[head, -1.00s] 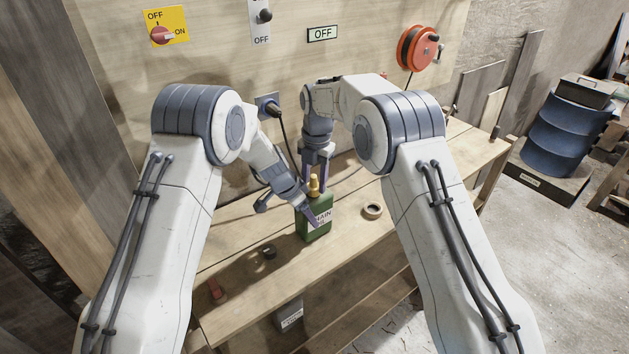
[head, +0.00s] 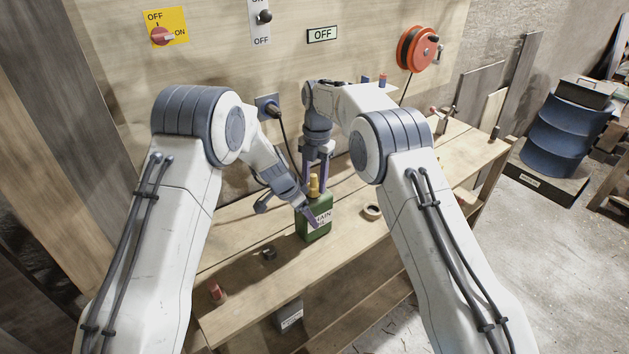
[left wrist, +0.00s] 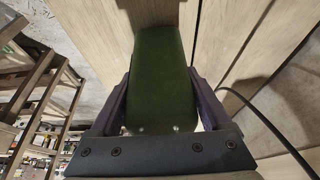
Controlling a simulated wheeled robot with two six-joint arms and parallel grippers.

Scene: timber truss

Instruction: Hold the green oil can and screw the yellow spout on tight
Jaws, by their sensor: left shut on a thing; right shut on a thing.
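My left gripper (head: 311,214) comes in from the left and is shut around the can's body. In the left wrist view the can (left wrist: 160,70) fills the space between both fingers. The yellow spout (head: 314,187) sits upright on top of the can. My right gripper (head: 315,172) points down from above and behind, shut on the spout. The joint between spout and can is too small to judge for tightness.
A tape roll (head: 372,211) lies right of the can on the wooden bench (head: 255,292). A small dark part (head: 269,253) and a red-topped item (head: 217,292) lie at front left. A plug with a black cable (head: 272,108) hangs behind my arms.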

